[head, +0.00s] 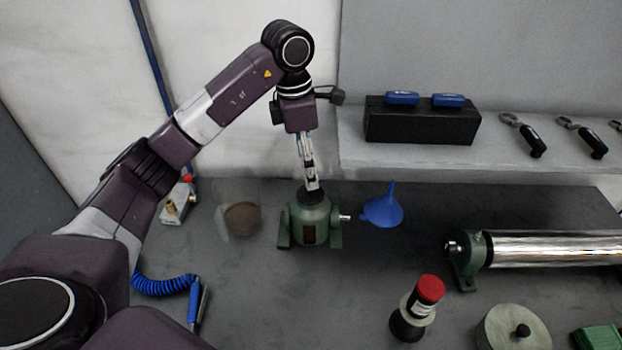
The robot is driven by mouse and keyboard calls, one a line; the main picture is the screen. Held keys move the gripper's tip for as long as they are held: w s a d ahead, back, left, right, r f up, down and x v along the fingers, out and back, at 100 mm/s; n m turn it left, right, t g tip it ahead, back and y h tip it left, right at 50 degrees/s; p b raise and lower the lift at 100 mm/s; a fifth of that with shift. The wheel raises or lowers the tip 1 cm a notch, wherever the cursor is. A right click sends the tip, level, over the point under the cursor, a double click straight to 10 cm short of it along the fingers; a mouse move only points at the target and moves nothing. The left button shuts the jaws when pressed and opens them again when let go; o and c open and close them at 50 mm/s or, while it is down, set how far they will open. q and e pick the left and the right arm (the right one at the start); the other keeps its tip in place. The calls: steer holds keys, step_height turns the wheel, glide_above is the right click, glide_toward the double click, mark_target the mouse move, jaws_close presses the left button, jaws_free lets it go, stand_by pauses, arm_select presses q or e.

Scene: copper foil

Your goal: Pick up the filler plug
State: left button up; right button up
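A green rounded housing (313,223) with feet stands on the dark worktop, a short metal stub sticking out on its right side. A dark round piece (312,197) sits on its top; it may be the filler plug, but it is partly covered by my fingers and too small to tell. My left gripper (312,186) points down right above the housing, its fingertips at or just over the dark piece. The fingers look close together from this side; whether they are open, or touch the piece, I cannot tell. My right gripper is not in view.
A blue funnel (384,211) lies close right of the housing, a clear container with brown contents (243,218) close left. A red-capped bottle (420,302) stands front right, a shiny roller (555,248) behind it. A raised shelf (370,153) runs along the back.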

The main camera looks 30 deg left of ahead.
mark_target(310, 192)
arm_select(q)
steer(key=shift+s+d+f+p, duration=0.15)
steer(key=shift+f+p, duration=0.15)
steer(key=shift+f, duration=0.85)
steer(key=shift+f+p, duration=0.35)
steer(key=shift+p, duration=0.2)
steer(key=f+p, duration=0.1)
steer(key=f, duration=0.2)
steer(key=shift+w+f+p, duration=0.3)
steer(key=shift+w+p, duration=0.1)
steer(key=shift+f, duration=0.4)
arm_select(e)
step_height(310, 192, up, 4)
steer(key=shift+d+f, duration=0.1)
arm_select(q)
steer(key=shift+c, duration=0.2)
